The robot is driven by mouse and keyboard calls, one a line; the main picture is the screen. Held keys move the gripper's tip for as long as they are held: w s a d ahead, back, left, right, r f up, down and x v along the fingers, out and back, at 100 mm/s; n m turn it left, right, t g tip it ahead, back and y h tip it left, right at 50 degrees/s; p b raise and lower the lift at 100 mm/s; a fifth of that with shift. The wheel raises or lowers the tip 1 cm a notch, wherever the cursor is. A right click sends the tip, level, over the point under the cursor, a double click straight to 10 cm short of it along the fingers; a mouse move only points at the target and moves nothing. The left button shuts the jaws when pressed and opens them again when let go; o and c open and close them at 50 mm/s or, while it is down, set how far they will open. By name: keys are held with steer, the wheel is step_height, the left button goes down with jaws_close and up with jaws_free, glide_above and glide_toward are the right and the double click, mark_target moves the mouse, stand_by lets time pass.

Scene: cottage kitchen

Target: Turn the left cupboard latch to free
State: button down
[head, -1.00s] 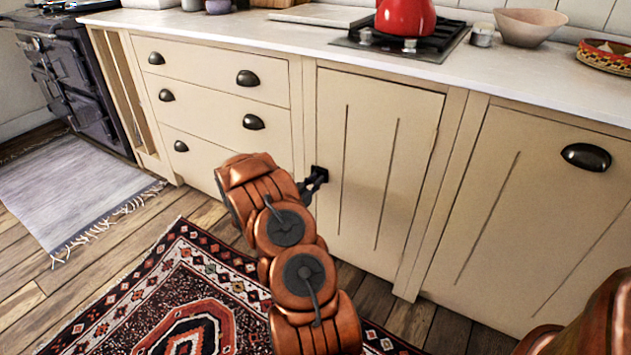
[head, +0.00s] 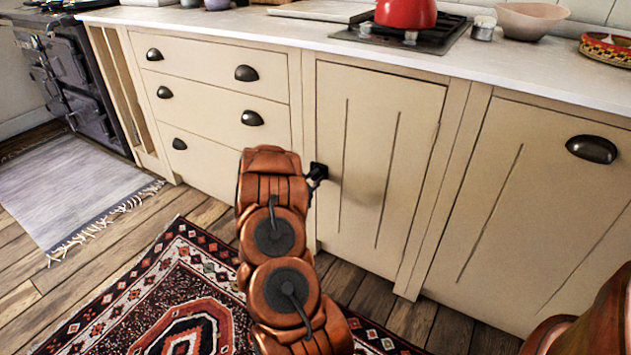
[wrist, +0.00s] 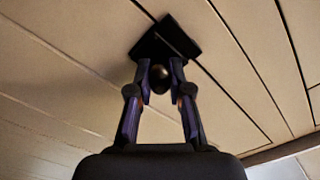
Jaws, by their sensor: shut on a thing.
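The left cupboard door (head: 365,180) is a cream panel with vertical grooves, and it looks closed. Its latch is a small dark fitting at the door's left edge. In the wrist view the latch shows as a black plate (wrist: 170,30) with a round dark knob (wrist: 158,76) in front of it. My gripper (wrist: 160,72) has one finger on each side of the knob and is shut on it. In the head view my gripper (head: 316,177) is small and dark against the door, partly behind my copper arm. The latch's turn angle is hard to tell.
Drawers with dark cup handles (head: 250,118) stand left of the door. Another cupboard front with a cup handle (head: 591,149) is at the right. The counter (head: 290,28) runs above, with a red kettle (head: 405,14) on the hob. A patterned rug (head: 170,290) covers the floor below.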

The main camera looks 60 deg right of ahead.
steer(key=m+b, duration=0.1)
steer(key=m, duration=0.1)
steer(key=m+b, duration=0.1)
steer(key=b, duration=0.1)
steer(key=m+b, duration=0.1)
steer(key=m, duration=0.1)
steer(key=shift+s+f+m+b, duration=0.1)
steer(key=shift+f+m+b, duration=0.2)
steer(key=shift+f, duration=0.05)
steer(key=shift+m+b, duration=1)
steer(key=shift+r+m+b, duration=0.15)
steer(key=shift+m+b, duration=0.55)
steer(key=c, duration=1.1)
jaws_free()
steer(key=shift+r, duration=0.1)
steer(key=shift+o, duration=0.2)
steer(key=shift+a, duration=0.1)
